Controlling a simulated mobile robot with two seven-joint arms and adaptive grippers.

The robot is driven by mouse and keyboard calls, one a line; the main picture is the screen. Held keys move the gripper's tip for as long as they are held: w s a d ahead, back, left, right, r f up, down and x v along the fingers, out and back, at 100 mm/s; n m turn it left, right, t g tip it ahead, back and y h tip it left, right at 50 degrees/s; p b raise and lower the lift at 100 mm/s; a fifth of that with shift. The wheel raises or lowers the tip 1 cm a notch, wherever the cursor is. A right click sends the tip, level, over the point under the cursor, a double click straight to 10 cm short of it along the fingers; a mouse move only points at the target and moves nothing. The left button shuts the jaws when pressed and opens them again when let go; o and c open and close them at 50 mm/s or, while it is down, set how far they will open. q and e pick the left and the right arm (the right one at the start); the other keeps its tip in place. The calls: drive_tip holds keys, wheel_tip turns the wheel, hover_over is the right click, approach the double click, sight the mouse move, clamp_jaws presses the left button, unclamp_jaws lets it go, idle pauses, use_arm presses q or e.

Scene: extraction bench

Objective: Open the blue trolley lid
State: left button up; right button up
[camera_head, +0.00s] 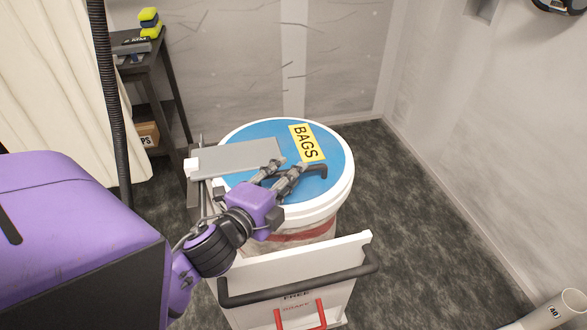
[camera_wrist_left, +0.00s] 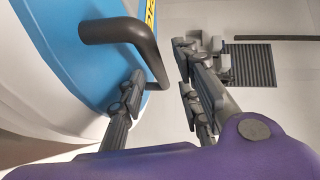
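The blue trolley lid (camera_head: 262,132) is a round blue disc with a white rim and a yellow "BAGS" label (camera_head: 307,143). It lies flat on a white drum. A dark bar handle (camera_head: 318,171) is on its near side and also shows in the left wrist view (camera_wrist_left: 120,30). My left gripper (camera_head: 288,168) is at this handle with its fingers apart. In the left wrist view (camera_wrist_left: 160,75) the handle's bent end lies between the fingers, nearer the left one; I cannot tell whether they touch. My right gripper is not in view.
A grey flat plate (camera_head: 236,159) reaches over the lid's left part. The trolley's white front panel with a black push bar (camera_head: 300,284) stands in front. A dark shelf (camera_head: 138,46) is at back left, and a pale pipe (camera_head: 553,312) lies at lower right. Carpet right of the trolley is clear.

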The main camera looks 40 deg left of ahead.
use_arm(q)
drive_tip(key=shift+w+f, duration=0.15)
drive_tip(key=shift+w, duration=1)
drive_tip(key=shift+w+a, duration=0.1)
drive_tip(key=shift+w, duration=0.1)
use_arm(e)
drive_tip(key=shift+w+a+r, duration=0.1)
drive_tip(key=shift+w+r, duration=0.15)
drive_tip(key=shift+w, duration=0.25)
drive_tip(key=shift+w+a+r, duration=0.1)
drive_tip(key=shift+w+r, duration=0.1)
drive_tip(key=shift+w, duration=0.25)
use_arm(q)
drive_tip(key=shift+f, duration=0.1)
clamp_jaws()
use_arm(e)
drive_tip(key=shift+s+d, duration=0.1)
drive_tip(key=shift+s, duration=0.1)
